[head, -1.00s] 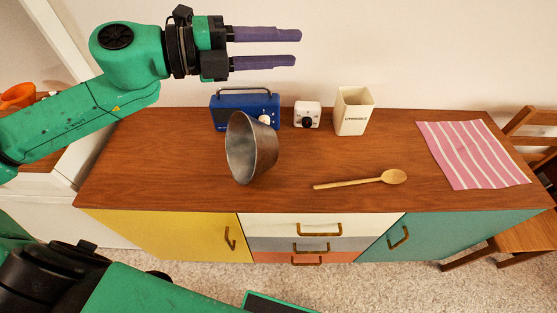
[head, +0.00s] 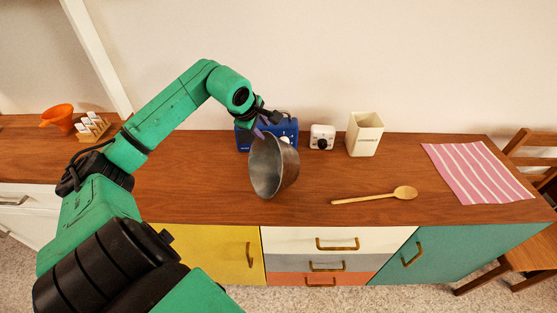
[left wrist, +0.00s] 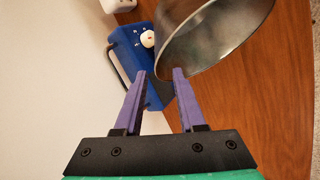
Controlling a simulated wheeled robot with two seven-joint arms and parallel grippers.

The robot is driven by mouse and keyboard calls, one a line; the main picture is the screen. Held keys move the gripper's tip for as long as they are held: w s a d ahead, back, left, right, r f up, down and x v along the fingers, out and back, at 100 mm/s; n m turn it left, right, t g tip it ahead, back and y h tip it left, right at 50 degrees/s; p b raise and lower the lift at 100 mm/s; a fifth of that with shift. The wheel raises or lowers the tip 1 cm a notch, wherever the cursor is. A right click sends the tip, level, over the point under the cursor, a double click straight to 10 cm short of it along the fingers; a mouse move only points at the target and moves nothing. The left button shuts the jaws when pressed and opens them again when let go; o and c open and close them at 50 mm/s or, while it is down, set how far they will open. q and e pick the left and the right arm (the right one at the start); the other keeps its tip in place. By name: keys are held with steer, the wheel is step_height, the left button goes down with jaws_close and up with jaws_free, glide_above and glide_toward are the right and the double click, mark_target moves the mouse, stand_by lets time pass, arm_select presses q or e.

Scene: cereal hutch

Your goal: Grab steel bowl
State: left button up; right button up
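My left gripper (head: 258,130) is at the bowl's upper back-left rim. Part of the fingers is hard to make out in the head view. My right gripper is not in view.
A blue radio (head: 290,127) stands right behind the bowl; it also shows beside the fingers in the left wrist view (left wrist: 128,50). A white camera-like box (head: 322,137), cream canister (head: 364,134), wooden spoon (head: 375,197) and pink striped cloth (head: 478,172) are to the right.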

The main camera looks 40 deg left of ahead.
mark_target(268, 134)
arm_select(q)
steer(key=p+x, duration=0.2)
steer(key=x, duration=0.3)
steer(key=shift+w+d, duration=0.1)
steer(key=shift+w, duration=0.1)
steer(key=shift+s+r, duration=0.1)
jaws_close()
stand_by(1.0)
